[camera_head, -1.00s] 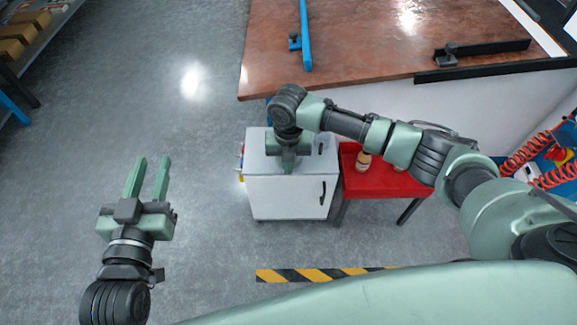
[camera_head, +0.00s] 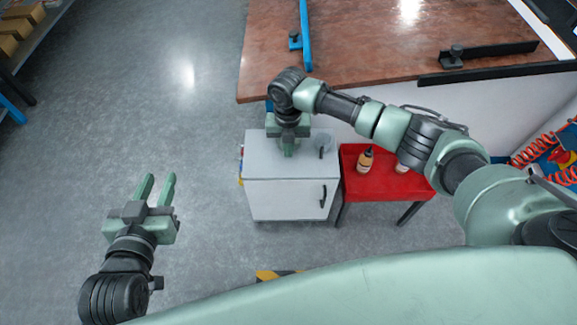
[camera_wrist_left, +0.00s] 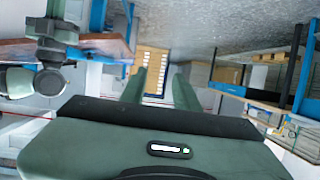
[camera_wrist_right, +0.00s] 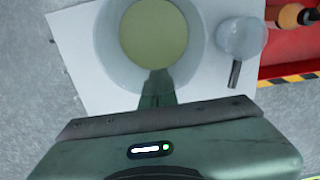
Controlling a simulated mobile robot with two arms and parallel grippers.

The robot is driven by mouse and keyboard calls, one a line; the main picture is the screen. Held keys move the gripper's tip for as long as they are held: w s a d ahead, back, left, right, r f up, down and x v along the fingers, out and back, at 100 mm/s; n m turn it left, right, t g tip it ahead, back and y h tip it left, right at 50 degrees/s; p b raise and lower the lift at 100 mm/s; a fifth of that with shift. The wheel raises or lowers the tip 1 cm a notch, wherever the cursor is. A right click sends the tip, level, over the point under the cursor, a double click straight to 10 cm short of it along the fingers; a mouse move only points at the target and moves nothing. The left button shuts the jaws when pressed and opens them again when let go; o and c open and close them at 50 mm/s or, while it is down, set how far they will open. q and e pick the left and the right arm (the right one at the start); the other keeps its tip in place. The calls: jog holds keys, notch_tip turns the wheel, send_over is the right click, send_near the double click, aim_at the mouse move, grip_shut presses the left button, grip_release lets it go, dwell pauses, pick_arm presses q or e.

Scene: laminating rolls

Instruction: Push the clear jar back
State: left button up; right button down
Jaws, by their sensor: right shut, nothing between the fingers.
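A wide, pale see-through round jar (camera_wrist_right: 103,42) with a yellowish round face or contents stands on the white cabinet top (camera_wrist_right: 75,28) in the right wrist view. A smaller clear cup (camera_wrist_right: 240,38) stands to its right, and it also shows in the head view (camera_head: 323,141). My right gripper (camera_wrist_right: 158,72) is shut and empty, its fingertips over the near edge of the wide jar; I cannot tell whether they touch. In the head view, my right gripper (camera_head: 288,150) and wrist hide the wide jar. My left gripper (camera_head: 158,180) is open and empty, over the floor.
A red table (camera_head: 385,182) with small bottles (camera_head: 366,160) stands right of the cabinet. A brown workbench (camera_head: 360,45) with a blue bar (camera_head: 305,40) lies behind. A black object (camera_wrist_right: 234,75) lies by the small cup.

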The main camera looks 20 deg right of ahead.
jog(key=shift+w+r, duration=0.1)
jog(key=shift+w, duration=0.1)
pick_arm(q)
jog(key=shift+w+d+r+t, duration=0.1)
jog(key=shift+r+t, duration=0.2)
jog(key=shift+r, duration=0.15)
